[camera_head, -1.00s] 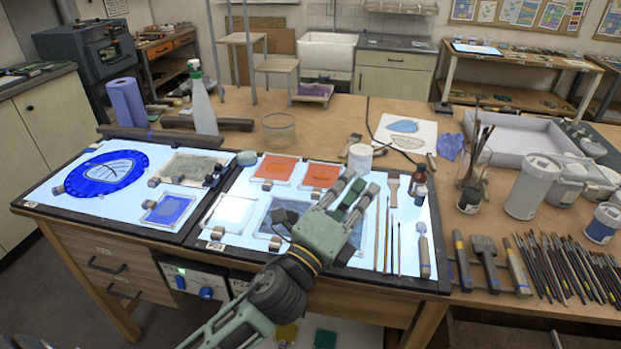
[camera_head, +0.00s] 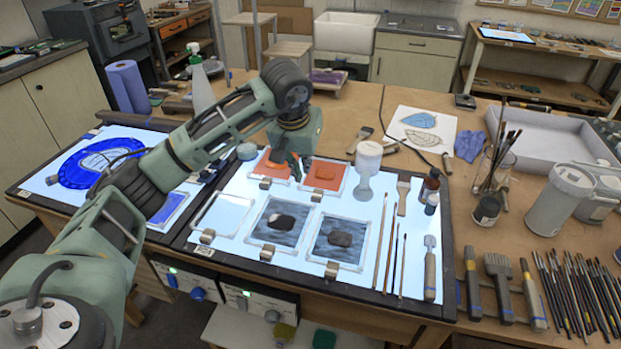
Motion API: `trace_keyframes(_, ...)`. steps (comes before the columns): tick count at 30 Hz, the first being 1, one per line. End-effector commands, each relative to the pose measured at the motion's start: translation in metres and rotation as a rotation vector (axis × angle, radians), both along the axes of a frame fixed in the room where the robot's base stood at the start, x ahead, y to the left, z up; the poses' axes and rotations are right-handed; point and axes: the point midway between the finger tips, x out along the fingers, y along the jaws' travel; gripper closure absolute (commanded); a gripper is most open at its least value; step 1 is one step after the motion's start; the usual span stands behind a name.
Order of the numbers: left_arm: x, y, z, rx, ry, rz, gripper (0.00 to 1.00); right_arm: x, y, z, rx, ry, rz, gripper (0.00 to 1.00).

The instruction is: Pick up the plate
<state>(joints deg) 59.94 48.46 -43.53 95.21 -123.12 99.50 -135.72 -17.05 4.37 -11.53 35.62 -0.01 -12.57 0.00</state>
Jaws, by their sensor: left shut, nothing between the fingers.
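A round blue plate (camera_head: 72,170) with a pale leaf shape lies on the left light panel. My left arm crosses in front of the panel's right part and stands close to the plate's right edge. Two orange glass panes lie on the right light panel, a left one (camera_head: 273,170) and a right one (camera_head: 330,184). My left gripper (camera_head: 294,166) points down over the left orange pane, shut and empty; I cannot tell whether it touches the pane. My right gripper is not in view.
Framed grey panes with dark lumps (camera_head: 341,240) and a clear pane (camera_head: 224,214) lie on the right light panel. A white-topped vessel (camera_head: 367,158), small brown bottles (camera_head: 430,185) and long brushes stand or lie nearby. A white tray (camera_head: 547,148) is behind right.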

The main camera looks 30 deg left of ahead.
Motion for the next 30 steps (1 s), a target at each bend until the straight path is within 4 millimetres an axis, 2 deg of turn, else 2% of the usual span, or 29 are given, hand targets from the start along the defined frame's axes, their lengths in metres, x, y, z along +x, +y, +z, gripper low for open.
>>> trace_keyframes(5,0.004,0.005,-0.018,0.013,0.012,0.0,1.0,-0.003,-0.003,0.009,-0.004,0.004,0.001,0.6)
trace_keyframes(12,0.019,0.007,-0.06,0.009,0.011,0.002,1.0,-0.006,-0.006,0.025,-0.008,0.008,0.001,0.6)
trace_keyframes(18,0.028,0.009,-0.084,0.007,0.008,0.001,1.0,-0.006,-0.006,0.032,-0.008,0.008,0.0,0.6)
trace_keyframes(22,0.03,0.01,-0.091,0.011,0.006,0.0,1.0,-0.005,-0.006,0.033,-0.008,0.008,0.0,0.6)
trace_keyframes(30,0.03,0.01,-0.093,0.01,0.004,0.0,1.0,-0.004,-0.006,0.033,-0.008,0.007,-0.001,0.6)
